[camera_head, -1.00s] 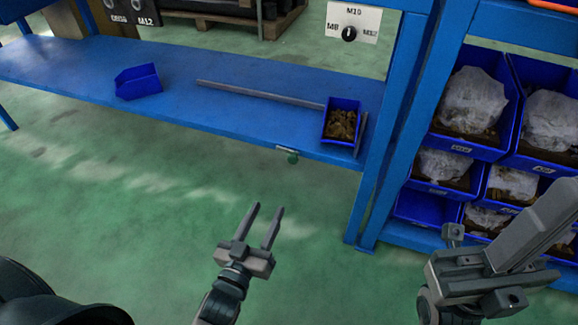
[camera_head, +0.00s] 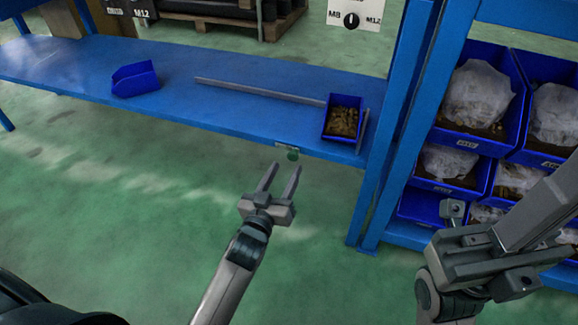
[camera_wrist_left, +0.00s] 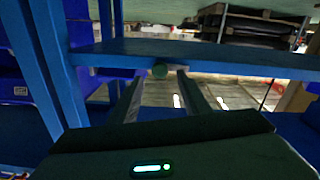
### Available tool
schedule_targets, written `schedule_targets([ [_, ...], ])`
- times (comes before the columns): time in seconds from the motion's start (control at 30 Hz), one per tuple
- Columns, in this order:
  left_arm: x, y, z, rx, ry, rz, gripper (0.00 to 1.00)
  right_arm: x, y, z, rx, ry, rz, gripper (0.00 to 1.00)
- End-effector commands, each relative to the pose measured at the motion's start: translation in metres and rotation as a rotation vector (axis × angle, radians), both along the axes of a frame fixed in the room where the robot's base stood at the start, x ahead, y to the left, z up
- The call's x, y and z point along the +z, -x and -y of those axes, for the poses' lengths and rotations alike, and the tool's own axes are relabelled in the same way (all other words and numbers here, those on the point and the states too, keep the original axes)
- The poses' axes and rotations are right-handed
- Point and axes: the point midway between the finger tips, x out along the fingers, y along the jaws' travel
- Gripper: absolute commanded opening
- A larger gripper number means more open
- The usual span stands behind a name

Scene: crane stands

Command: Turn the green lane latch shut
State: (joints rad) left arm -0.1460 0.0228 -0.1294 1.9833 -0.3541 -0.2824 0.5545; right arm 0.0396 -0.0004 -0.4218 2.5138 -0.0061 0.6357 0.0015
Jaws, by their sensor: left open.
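The green lane latch (camera_head: 292,155) is a small round knob under the front edge of the blue shelf, just below a small pale label. My left gripper (camera_head: 281,170) is open and empty, its two fingers pointing up toward the latch, a short way off it in the head view. In the left wrist view the latch (camera_wrist_left: 159,71) shows between the spread fingertips (camera_wrist_left: 158,76), below the shelf edge. I cannot tell how the latch is turned. My right gripper (camera_head: 480,245) is at the lower right; whether its jaws are open does not show clearly.
The blue shelf (camera_head: 230,110) holds an empty blue bin (camera_head: 134,79), a grey rail (camera_head: 258,92) and a blue bin of small brown parts (camera_head: 342,119). A blue post (camera_head: 392,130) and a rack of filled bins (camera_head: 475,95) stand at right. The green floor before the shelf is clear.

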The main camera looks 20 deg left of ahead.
Motion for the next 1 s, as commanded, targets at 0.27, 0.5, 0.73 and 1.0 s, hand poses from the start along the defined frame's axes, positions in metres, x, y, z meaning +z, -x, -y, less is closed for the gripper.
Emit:
schedule_targets([
  [0.27,-0.001,-0.033,0.001,-0.001,-0.001,0.001,0.43,0.006,0.0,-0.009,0.028,-0.008,0.033,0.0],
  [0.5,0.0,-0.04,0.002,-0.001,-0.001,0.0,0.43,0.01,0.0,-0.013,0.04,-0.005,0.042,0.0],
  [0.73,0.0,-0.04,0.002,-0.001,-0.001,0.0,0.41,0.011,0.001,-0.013,0.038,-0.005,0.047,0.0],
  [1.0,0.0,-0.04,0.001,-0.001,-0.001,0.0,0.02,0.009,0.0,-0.012,0.033,-0.004,0.04,0.0],
])
